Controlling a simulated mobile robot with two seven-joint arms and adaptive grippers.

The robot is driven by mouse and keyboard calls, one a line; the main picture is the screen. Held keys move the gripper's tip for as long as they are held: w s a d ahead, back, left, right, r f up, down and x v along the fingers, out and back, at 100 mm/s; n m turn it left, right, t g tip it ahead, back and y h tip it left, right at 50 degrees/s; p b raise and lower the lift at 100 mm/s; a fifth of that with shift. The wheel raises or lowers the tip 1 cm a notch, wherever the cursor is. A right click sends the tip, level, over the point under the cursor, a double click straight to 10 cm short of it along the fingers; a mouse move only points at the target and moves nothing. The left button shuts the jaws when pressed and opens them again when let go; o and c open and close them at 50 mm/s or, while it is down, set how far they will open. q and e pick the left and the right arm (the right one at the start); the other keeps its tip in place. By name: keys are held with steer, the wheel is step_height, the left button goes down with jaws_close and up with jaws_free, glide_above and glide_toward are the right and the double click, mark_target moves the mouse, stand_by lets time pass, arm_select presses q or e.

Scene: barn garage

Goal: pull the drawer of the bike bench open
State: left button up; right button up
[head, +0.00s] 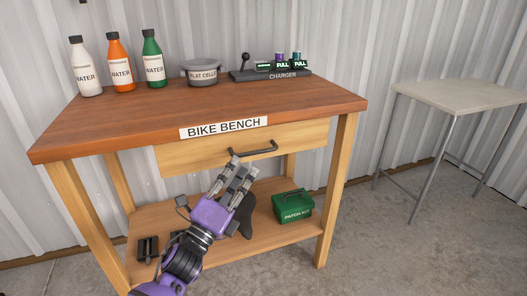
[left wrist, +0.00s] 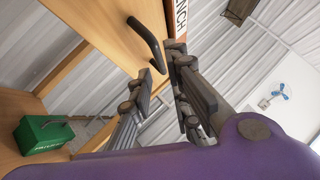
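The bike bench (head: 200,105) is a wooden workbench with a white "BIKE BENCH" label. Its drawer (head: 305,137) under the top looks closed, with a dark bar handle (head: 252,151) on its front. My left gripper (head: 240,172) is in front of the drawer, just below and left of the handle. In the left wrist view the left gripper (left wrist: 160,95) has its fingers apart with nothing between them. The handle (left wrist: 146,42) shows just beyond the fingertips there, and I cannot see contact. My right gripper shows in neither view.
Bottles (head: 120,65), a flat cells tub (head: 201,73) and a charger (head: 270,75) stand on the bench top. The lower shelf (head: 280,230) holds a green patch kit box (head: 293,206) and dark items. A pale table (head: 460,96) stands at right. Floor in front is clear.

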mark_target(254, 152)
arm_select(q)
steer(key=b+x, duration=0.1)
steer(key=x, duration=0.6)
steer(key=shift+w+d, duration=0.1)
steer(key=shift+w, duration=0.1)
jaws_close()
